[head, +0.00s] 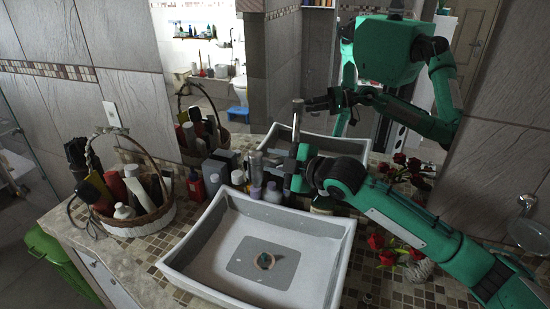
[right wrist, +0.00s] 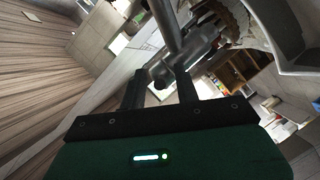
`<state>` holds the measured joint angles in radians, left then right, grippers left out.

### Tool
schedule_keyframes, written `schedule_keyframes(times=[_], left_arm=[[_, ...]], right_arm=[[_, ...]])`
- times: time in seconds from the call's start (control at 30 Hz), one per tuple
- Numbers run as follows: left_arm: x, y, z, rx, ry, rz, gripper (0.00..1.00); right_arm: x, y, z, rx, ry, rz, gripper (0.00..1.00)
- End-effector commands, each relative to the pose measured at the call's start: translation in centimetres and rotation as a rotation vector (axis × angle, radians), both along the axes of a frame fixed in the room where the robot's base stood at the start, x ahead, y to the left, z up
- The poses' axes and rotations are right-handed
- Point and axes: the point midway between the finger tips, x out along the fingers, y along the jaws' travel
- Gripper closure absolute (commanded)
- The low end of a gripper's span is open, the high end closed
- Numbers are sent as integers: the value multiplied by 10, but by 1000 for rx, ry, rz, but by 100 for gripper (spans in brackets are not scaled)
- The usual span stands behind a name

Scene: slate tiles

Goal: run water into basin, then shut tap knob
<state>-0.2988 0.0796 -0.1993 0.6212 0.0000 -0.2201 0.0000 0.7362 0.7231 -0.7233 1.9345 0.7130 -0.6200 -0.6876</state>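The white rectangular basin (head: 205,285) stands on the counter, with a round drain ring (head: 264,261) in its floor. A darker grey patch surrounds the drain; I cannot tell whether it is water. The grey metal tap (head: 298,120) rises behind the basin, partly hidden by my right gripper (head: 292,170). In the right wrist view the tap (right wrist: 172,30) runs down to a rounded grey end, seemingly the knob (right wrist: 162,76), between the fingertips. My right gripper's fingers (right wrist: 162,82) are apart; contact is unclear. No water stream is visible. My left gripper is not in view.
Bottles (head: 272,193) crowd the counter behind the basin. A wicker basket (head: 139,224) with toiletries stands at left. Red roses (head: 386,247) lie beneath my right arm. A mirror behind reflects my body and the room.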

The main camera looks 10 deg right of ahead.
Motion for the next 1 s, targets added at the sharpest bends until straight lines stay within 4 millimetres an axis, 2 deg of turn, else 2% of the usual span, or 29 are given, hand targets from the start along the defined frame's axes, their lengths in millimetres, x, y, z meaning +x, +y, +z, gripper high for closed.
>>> schedule_keyframes(times=[0.3, 0.47, 1.0], left_arm=[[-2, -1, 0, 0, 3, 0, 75], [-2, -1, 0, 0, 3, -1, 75], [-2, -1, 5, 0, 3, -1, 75]], right_arm=[[2, 1, -1, -1, -1, 0, 70], [2, 1, -1, -1, 0, -1, 100], [-3, 5, -1, 1, 1, -74, 100]])
